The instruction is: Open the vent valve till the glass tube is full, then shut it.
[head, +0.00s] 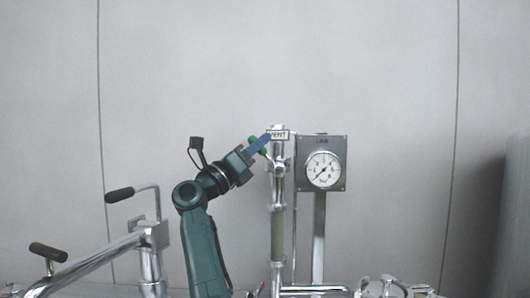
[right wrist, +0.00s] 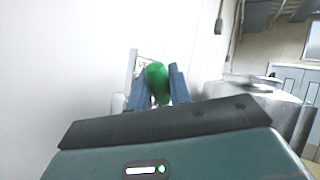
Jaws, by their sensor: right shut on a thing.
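The vent valve's green handle (head: 257,145) sits below the VENT label (head: 279,134) near the top of a chrome pipe. The handle also shows in the right wrist view (right wrist: 157,80), between the blue fingers. My right gripper (head: 260,142) is shut on the green handle, its arm rising from below on the left side of the pipe. The glass tube (head: 277,236) stands upright in the pipe below the valve and looks dull grey-green; I cannot tell its fill level. My left gripper is not in view.
A round gauge (head: 323,169) on a grey plate stands right of the pipe. Chrome pipes with black-gripped levers (head: 119,195) (head: 48,252) stand at the left. More chrome fittings (head: 388,287) lie along the lower right. A plain wall is behind.

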